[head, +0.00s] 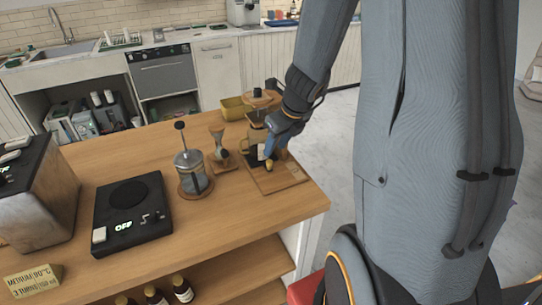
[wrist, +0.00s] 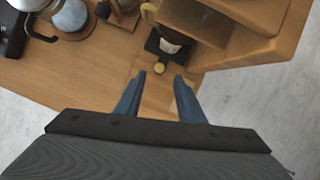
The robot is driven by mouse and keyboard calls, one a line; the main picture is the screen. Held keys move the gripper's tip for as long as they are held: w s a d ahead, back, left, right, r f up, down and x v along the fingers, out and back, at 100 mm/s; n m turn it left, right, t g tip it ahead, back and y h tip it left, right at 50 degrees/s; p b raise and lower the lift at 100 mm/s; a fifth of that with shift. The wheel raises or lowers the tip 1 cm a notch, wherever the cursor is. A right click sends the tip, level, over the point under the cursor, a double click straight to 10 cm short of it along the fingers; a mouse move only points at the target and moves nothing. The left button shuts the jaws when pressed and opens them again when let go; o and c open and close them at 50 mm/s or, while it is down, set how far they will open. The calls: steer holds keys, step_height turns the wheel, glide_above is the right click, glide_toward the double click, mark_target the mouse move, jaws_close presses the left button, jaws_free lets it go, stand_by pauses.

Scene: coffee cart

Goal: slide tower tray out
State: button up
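The wooden tower (wrist: 250,12) stands near the right end of the counter, and its upper part also shows in the head view (head: 262,97). In the wrist view a dark tray (wrist: 152,42) shows low at the tower, with a small round yellow knob (wrist: 159,68) at its near edge. My gripper (wrist: 160,80) is open, its two blue fingers apart, with the knob just ahead of and between the tips. I see no contact with it. In the head view my gripper (head: 270,153) is in front of the tower and hides part of it.
A French press (head: 190,172) and a small wooden stand (head: 218,150) are left of the tower. A wooden board (head: 285,183) lies below my gripper. The counter's right edge is close.

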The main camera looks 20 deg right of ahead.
mark_target(269, 161)
steer(key=b+x, duration=0.3)
steer(key=x, duration=0.4)
steer(key=shift+w+f, duration=0.15)
steer(key=shift+f, duration=0.15)
jaws_close()
